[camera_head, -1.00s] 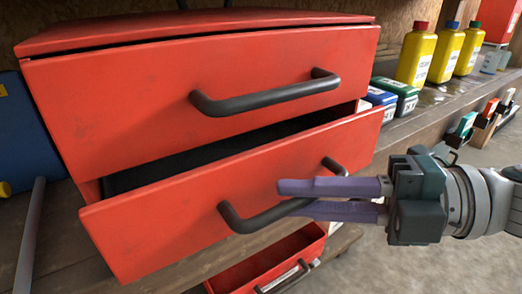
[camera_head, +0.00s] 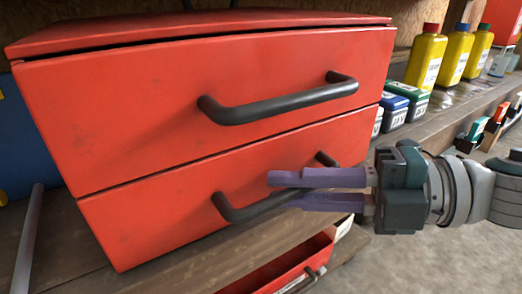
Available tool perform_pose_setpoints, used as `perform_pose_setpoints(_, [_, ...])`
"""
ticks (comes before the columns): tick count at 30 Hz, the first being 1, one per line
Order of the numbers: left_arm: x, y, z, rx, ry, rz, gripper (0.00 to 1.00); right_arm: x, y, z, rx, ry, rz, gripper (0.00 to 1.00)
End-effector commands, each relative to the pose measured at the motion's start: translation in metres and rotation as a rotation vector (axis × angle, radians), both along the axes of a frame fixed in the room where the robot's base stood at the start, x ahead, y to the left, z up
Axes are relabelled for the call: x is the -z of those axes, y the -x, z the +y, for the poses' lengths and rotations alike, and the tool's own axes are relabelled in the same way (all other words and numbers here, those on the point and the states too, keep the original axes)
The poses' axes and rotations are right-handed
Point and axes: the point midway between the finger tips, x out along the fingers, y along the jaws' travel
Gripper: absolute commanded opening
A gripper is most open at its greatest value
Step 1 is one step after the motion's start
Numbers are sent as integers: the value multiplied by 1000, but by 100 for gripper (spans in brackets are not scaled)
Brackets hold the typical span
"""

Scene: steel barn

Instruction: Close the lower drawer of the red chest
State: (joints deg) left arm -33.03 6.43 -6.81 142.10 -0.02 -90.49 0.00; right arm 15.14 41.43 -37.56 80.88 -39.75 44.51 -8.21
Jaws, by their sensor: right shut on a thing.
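The red chest (camera_head: 200,75) fills the left and middle of the head view on a wooden bench. Its lower drawer (camera_head: 140,225) now sits nearly flush under the upper drawer, with only a thin dark seam between them. The black handle of the lower drawer (camera_head: 232,214) runs behind my fingers. My right gripper (camera_head: 285,190) comes in from the right, its two purple fingers above and below the handle bar, shut on it. The fingers hide the handle's middle. My left gripper is not in view.
Yellow bottles (camera_head: 457,54) and small green and blue boxes (camera_head: 408,100) stand on the bench right of the chest. A red bin (camera_head: 285,272) is below the bench edge. A grey rod (camera_head: 28,240) stands at the left.

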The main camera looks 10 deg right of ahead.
Motion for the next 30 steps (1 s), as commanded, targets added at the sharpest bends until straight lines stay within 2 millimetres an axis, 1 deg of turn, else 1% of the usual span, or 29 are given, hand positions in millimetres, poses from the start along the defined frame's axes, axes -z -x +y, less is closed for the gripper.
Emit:
perform_pose_setpoints(1, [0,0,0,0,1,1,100,0,-3,-2,12,2,-3,0])
perform_pose_setpoints(4, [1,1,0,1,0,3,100,-1,-3,-2,12,2,-3,0])
perform_pose_setpoints(5, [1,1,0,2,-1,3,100,-1,-3,-2,11,2,-3,20])
perform_pose_setpoints(12, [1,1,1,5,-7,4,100,-1,-2,-2,9,0,-2,47])
perform_pose_setpoints(19, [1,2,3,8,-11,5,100,-1,-2,-2,9,0,-2,47])
perform_pose_setpoints(22, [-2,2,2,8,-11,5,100,-2,0,-7,10,1,-1,47])
perform_pose_setpoints(26, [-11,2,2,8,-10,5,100,-6,8,-25,11,3,1,47])
perform_pose_setpoints(30, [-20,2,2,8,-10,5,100,-11,20,-51,12,3,2,47])
